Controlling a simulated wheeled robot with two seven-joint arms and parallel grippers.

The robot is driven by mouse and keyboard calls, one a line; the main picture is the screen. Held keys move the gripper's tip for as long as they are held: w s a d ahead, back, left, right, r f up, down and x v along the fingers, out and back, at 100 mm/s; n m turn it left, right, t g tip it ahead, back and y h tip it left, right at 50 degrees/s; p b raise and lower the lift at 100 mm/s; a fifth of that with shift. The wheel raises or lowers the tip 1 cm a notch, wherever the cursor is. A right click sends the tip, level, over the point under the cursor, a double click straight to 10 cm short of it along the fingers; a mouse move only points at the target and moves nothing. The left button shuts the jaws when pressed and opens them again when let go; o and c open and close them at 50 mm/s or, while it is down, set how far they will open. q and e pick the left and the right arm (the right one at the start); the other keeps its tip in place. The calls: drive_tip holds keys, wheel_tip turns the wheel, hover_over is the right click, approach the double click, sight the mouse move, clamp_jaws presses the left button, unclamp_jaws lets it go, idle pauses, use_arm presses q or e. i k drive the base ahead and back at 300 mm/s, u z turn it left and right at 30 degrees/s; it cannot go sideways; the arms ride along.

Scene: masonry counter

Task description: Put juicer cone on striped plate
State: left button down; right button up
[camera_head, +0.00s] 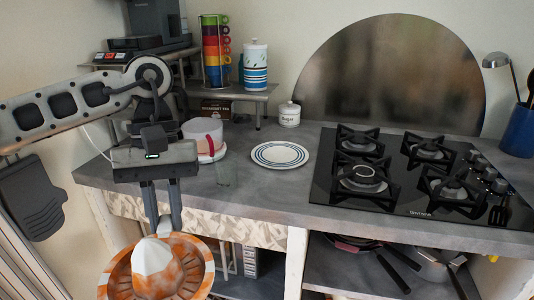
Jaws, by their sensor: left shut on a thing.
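The juicer cone (156,257) has a white ridged point and a wide orange-and-white mottled rim. My left gripper (163,222) points down from above and is shut on it, holding it in front of the counter's front edge. The lower edge of the cone runs close to the bottom of the picture. The striped plate (280,155), white with dark blue rings, lies flat and empty on the counter, to the right of and beyond my left gripper. My right gripper is not in view.
A black gas hob (405,180) fills the counter right of the plate. A white lidded jar (289,114) stands behind the plate. A white pot with a red mark (203,133) stands to its left. Stacked coloured mugs (216,50) stand on a raised shelf. Pans lie below the counter.

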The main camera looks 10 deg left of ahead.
sight(271, 152)
drive_tip(key=u, duration=0.05)
drive_tip(key=i, duration=1.05)
drive_tip(key=z, duration=0.35)
